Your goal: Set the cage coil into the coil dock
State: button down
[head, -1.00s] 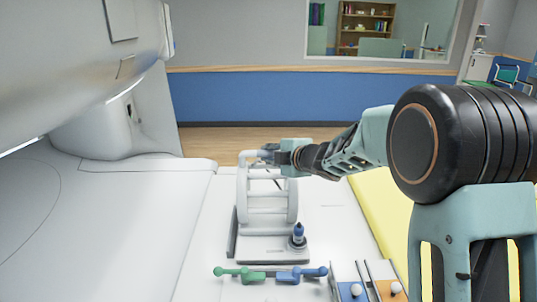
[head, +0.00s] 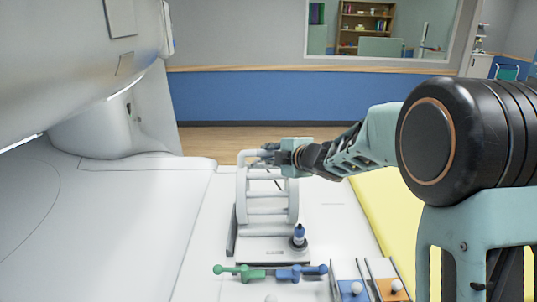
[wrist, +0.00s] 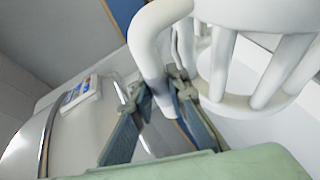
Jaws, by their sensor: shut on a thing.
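The cage coil (head: 266,212) is a white cage of rings joined by bars, standing upright in the head view. My gripper (head: 275,156) is shut on the white tubular handle at its top. In the wrist view the fingers (wrist: 158,98) close around the bent handle tube (wrist: 146,48), beside the coil's ring and bars (wrist: 262,70). A pale base with dark edges, which looks like the coil dock (head: 275,255), lies at the coil's foot. I cannot tell whether the coil is fully seated there.
A blue-topped post (head: 298,236) stands at the base's right front. Green (head: 240,272) and blue (head: 301,272) ball-ended pieces lie in front. Blue and orange blocks with white knobs (head: 395,286) are at front right. The scanner (head: 80,70) rises at left.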

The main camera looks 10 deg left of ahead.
jog(key=shift+f+b, duration=0.75)
jog(key=shift+b, duration=0.05)
jog(key=shift+s+f, duration=0.1)
jog(key=shift+f, duration=0.25)
dwell(0.4)
jog(key=c, duration=1.8)
grip_release()
jog(key=v, duration=1.2)
jog(key=shift+r, duration=0.15)
